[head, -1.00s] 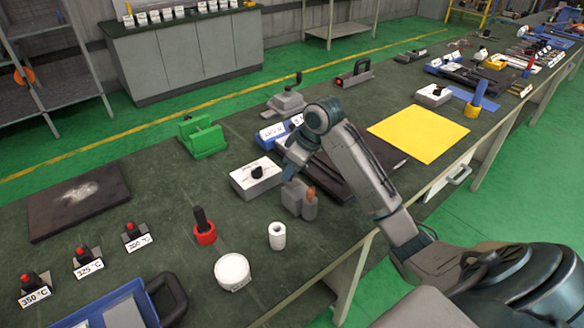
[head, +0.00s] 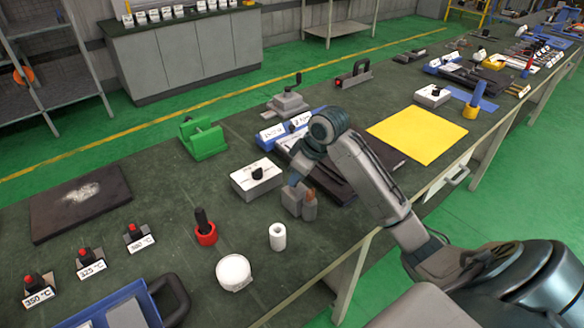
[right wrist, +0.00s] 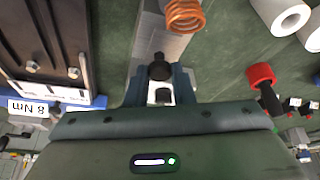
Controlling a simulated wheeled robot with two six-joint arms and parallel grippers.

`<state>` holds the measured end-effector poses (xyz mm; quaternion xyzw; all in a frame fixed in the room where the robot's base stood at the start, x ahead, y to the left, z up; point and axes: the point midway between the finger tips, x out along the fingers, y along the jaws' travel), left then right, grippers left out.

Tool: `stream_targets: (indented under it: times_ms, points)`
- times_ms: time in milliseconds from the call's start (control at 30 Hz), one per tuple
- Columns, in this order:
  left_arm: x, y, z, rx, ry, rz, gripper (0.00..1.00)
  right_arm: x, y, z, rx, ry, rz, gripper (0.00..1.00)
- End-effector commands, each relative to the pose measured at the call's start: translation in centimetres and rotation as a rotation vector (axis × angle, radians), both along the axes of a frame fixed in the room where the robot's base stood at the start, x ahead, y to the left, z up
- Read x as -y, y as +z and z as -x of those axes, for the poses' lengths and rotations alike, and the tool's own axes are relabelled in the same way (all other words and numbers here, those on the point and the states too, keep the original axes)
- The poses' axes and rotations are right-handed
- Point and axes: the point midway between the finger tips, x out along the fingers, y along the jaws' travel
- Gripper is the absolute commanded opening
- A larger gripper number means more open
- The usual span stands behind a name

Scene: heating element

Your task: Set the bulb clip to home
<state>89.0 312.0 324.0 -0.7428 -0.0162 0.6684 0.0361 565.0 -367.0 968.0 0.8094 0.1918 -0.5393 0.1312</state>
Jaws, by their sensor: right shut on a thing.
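A grey block (head: 293,198) with a copper coil (head: 310,194) stands on the bench. In the right wrist view the block (right wrist: 160,35) and coil (right wrist: 185,16) lie just beyond my fingertips. My right gripper (head: 294,179) is low at the block's far side. In the right wrist view the gripper (right wrist: 160,88) has its blue fingers on both sides of a small black knob-like piece (right wrist: 160,68), apparently the bulb clip, and is shut on it. The piece's lower part is partly hidden by the fingers. My left gripper is not in view.
A white box with a black knob (head: 256,181) stands close left of the gripper. A dark tray (head: 332,187) lies close right.

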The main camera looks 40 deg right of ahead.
Motion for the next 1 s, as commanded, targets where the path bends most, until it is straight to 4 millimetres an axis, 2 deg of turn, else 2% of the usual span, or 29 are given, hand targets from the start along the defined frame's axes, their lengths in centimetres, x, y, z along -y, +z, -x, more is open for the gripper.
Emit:
stream_targets:
  times_ms: [33,200,533,567,667,1000]
  points:
    - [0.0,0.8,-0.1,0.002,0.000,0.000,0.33,0.2,0.2,0.9,-0.007,0.000,0.004,0.00]
    - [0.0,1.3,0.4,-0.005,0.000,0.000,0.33,0.1,0.1,2.5,-0.008,0.001,0.001,0.00]
    - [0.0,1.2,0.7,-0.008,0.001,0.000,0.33,0.1,-0.1,2.8,-0.009,0.003,-0.001,0.00]
    - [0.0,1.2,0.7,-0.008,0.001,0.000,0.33,0.1,-0.1,2.8,-0.009,0.003,-0.001,0.24]
    - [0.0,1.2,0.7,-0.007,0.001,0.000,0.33,0.1,-0.1,2.8,-0.009,0.003,-0.001,0.43]
    - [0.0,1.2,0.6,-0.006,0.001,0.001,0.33,0.2,0.3,2.8,-0.005,0.003,-0.001,0.44]
